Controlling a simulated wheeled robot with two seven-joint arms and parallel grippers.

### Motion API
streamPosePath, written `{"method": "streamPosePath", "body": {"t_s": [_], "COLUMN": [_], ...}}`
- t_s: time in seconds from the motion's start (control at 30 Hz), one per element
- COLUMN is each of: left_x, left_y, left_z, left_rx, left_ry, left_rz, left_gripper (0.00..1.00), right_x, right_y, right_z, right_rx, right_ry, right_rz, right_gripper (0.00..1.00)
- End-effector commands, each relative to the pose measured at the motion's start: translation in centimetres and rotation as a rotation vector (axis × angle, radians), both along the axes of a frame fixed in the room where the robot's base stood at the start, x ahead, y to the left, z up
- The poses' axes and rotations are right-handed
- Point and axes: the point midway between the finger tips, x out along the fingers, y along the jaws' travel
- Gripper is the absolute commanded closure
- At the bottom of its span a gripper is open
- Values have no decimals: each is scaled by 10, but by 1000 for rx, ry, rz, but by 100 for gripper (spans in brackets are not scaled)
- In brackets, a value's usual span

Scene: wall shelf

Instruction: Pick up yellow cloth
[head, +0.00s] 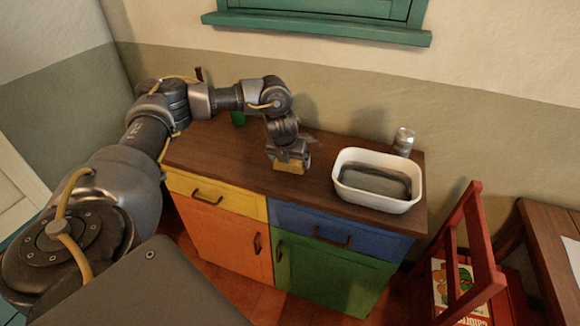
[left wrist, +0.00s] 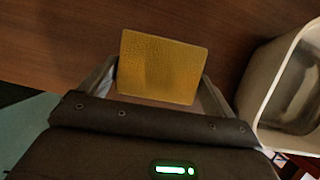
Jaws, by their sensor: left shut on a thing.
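The yellow cloth (left wrist: 160,68) is a flat, roughly rectangular piece between the two fingers of my left gripper (left wrist: 155,85) in the left wrist view. In the head view my left gripper (head: 290,160) points down over the middle of the wooden cabinet top, with the yellow cloth (head: 289,167) at its tip. The gripper is shut on the cloth. I cannot tell whether the cloth still touches the wood. My right gripper is not in view.
A white basin (head: 347,198) stands on the cabinet top (head: 233,160) right of my left gripper. A glass jar (head: 403,142) is behind it, and a green object (head: 238,118) is at the back left. A red chair (head: 482,240) stands at the right.

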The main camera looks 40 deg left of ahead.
Motion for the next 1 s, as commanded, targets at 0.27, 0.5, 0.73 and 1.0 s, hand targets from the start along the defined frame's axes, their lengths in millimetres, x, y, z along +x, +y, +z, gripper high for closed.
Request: {"method": "streamPosePath", "body": {"t_s": [0.27, 0.5, 0.73, 1.0], "left_x": [-41, -82, -106, -115], "left_y": [-22, -45, -58, -62], "left_z": [59, 76, 86, 89], "left_rx": [4, 3, 3, 2], "left_ry": [-6, -3, -3, -1], "left_rz": [-7, -7, -3, -1], "left_gripper": [31, 31, 31, 31], "right_x": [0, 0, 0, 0], "right_y": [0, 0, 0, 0], "right_z": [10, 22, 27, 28], "right_rx": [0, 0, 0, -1], "right_ry": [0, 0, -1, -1], "right_rz": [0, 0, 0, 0], "right_gripper": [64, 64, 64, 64]}}
